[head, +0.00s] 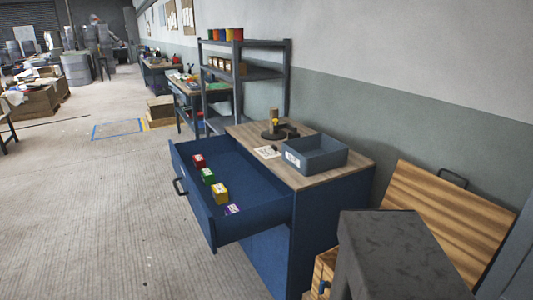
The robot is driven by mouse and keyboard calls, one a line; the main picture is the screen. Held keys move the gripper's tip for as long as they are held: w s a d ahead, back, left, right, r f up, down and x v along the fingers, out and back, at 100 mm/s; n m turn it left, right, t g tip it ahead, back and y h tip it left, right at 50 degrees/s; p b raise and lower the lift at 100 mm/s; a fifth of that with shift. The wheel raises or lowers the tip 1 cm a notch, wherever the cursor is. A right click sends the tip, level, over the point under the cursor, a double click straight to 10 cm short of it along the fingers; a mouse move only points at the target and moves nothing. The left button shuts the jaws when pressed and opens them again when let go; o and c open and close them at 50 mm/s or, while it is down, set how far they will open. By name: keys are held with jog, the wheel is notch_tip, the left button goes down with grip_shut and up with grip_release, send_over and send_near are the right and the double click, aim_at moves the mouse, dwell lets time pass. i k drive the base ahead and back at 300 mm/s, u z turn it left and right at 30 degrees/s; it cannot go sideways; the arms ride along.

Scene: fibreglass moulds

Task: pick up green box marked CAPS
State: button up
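A small green box (207,176) stands in the open blue drawer (262,197) of the workbench, near the drawer's left side. Its pale top label is too small to read, so I cannot tell whether it says CAPS. A red box (199,160) is just behind it. A yellow box (220,193) is just in front of it, and a purple box (232,210) is farther forward by the front corner. My gripper is not in view.
The wooden benchtop (345,165) holds a grey bin (315,155), a dark stand (277,130) and a paper (267,152). A shelf rack (243,75) stands behind. Wooden boards (440,220) lean at the right. The floor (90,200) left of the drawer is clear.

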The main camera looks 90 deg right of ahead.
aim_at(208, 175)
jog(key=z, duration=0.05)
jog(key=k, duration=0.2)
jog(key=z, duration=2.95)
jog(key=k, duration=0.65)
jog(key=u, duration=0.2)
jog(key=i, duration=0.6)
jog(key=u, duration=0.1)
